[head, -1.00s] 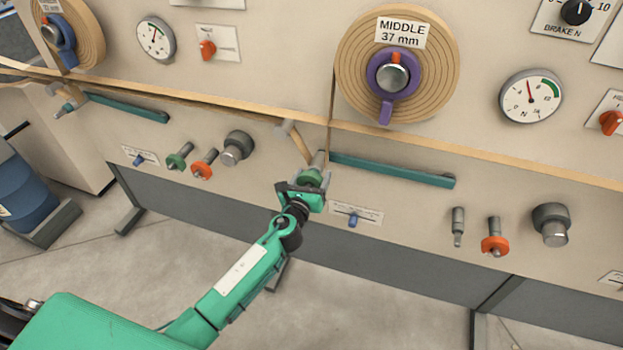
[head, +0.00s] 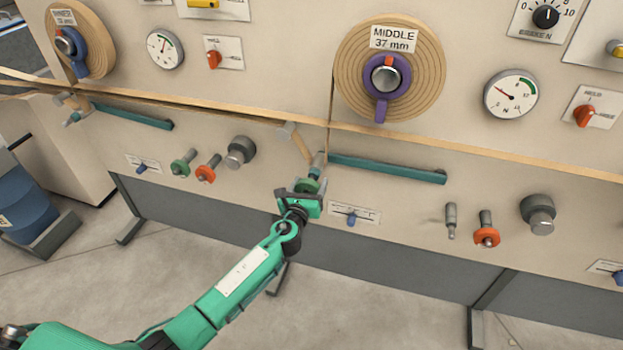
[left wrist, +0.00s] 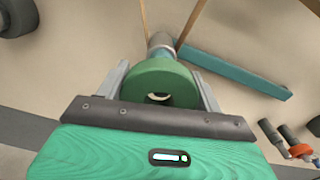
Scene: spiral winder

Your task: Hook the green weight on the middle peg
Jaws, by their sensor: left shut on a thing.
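The green weight (head: 307,186) is a thick ring with a centre hole. My left gripper (head: 308,190) is shut on it. In the left wrist view the green weight (left wrist: 160,82) sits between the two fingers of my gripper (left wrist: 158,90). The grey-tipped peg (left wrist: 161,42) of the middle swing arm is just behind it; whether the ring is around the peg or only in front of it, I cannot tell. In the head view this peg (head: 317,163) sits just above the weight, under the roll labelled MIDDLE (head: 425,60). My right gripper is not in view.
A teal bar (head: 390,168) runs right of the peg. A blue slider (head: 351,219) is close to the right of my gripper. A bare peg (head: 451,222), an orange weight (head: 486,236) and a grey knob (head: 538,212) are farther right. A wooden strip crosses above.

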